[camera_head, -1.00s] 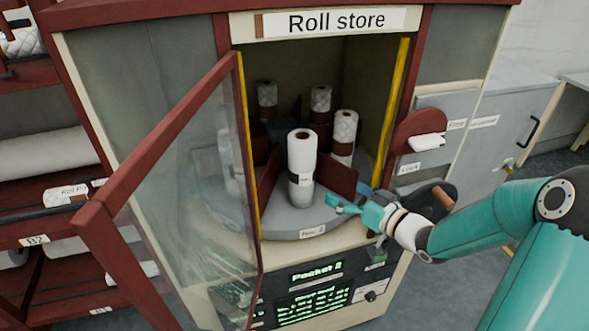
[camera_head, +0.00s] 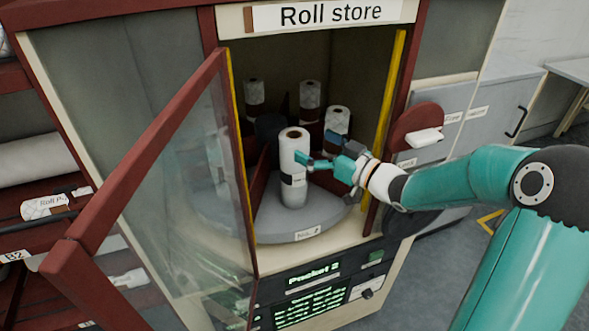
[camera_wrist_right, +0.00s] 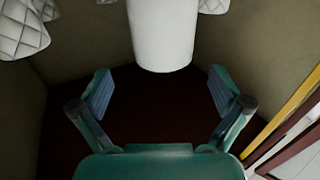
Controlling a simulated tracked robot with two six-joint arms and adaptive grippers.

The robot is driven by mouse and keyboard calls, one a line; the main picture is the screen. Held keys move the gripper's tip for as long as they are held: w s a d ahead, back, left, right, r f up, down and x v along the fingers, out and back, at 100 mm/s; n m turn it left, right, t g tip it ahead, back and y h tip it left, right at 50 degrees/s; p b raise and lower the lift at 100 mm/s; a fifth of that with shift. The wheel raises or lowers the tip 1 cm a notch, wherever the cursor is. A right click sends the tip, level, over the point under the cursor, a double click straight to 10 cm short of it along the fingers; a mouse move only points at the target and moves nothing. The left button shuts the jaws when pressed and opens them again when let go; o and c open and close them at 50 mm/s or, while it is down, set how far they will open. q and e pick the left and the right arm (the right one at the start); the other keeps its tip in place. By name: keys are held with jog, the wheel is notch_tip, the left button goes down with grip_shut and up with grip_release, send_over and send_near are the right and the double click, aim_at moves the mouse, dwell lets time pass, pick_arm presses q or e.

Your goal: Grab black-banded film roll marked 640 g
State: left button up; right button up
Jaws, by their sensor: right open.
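A white roll with a dark band and a small label (camera_head: 293,155) stands upright in the front pocket of the carousel (camera_head: 275,222) inside the roll store. The mark on its label is too small to read. My right gripper (camera_head: 306,160) is at the right side of this roll, about halfway up. In the right wrist view a smooth white roll (camera_wrist_right: 161,35) stands ahead of the open fingers (camera_wrist_right: 160,92), with nothing between them. Whether a finger touches the roll I cannot tell. My left gripper is not in view.
The glass door (camera_head: 190,190) is open at the left. The yellow-edged frame (camera_head: 390,90) borders the opening at right. A panel (camera_head: 315,292) below reads Pocket 2.

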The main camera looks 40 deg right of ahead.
aim_at(283, 131)
jog(key=shift+p+x, duration=0.6)
jog(key=shift+x, duration=2.35)
jog(key=shift+s+a, duration=0.1)
jog(key=shift+a, duration=0.05)
jog(key=shift+c, duration=0.2)
jog(key=c, duration=1.8)
